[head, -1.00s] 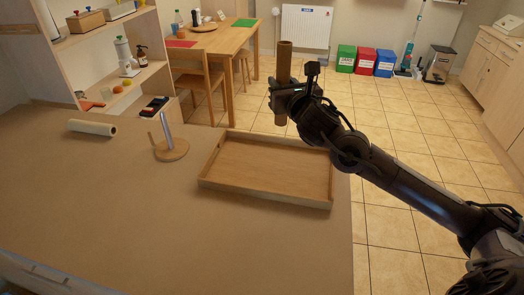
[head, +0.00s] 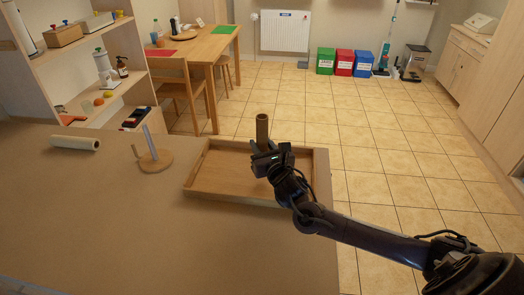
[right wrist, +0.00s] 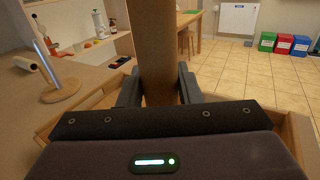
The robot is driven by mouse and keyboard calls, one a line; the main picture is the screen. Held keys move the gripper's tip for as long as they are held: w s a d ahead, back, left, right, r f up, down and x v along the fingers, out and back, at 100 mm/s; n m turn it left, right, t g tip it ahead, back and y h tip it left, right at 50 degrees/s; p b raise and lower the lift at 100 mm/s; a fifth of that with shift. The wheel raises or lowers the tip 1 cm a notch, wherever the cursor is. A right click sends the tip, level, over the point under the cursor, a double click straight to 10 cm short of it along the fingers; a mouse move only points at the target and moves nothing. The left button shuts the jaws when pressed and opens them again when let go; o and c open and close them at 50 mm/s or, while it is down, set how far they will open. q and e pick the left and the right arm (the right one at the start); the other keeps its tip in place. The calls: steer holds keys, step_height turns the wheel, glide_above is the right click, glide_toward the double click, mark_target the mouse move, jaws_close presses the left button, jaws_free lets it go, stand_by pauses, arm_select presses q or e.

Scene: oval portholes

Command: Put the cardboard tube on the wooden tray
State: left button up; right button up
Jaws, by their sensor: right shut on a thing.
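The brown cardboard tube (head: 262,129) stands upright in my right gripper (head: 268,160), which is shut on it. In the right wrist view the tube (right wrist: 153,50) rises between the two fingers of the gripper (right wrist: 158,88), with tray walls (right wrist: 300,140) at the sides. My left gripper is not in view.
A round wooden holder with a metal rod (head: 155,160) stands left of the tray. A pale roll (head: 75,143) lies further left on the counter. Shelves (head: 85,75) with several items stand behind. The counter's front left is clear.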

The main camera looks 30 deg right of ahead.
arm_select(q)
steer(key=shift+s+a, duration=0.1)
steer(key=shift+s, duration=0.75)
arm_select(e)
step_height(320, 180, down, 3)
steer(key=shift+r, duration=0.2)
steer(key=o, duration=0.9)
steer(key=shift+f, duration=0.15)
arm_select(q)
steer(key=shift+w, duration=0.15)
arm_select(e)
steer(key=shift+o, duration=0.2)
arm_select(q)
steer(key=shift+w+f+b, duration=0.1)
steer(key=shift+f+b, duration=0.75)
arm_select(e)
steer(key=s+a, duration=0.1)
steer(key=s, duration=1.1)
steer(key=shift+a+r, duration=0.2)
steer(key=shift+a, duration=0.1)
steer(key=shift+f, duration=0.1)
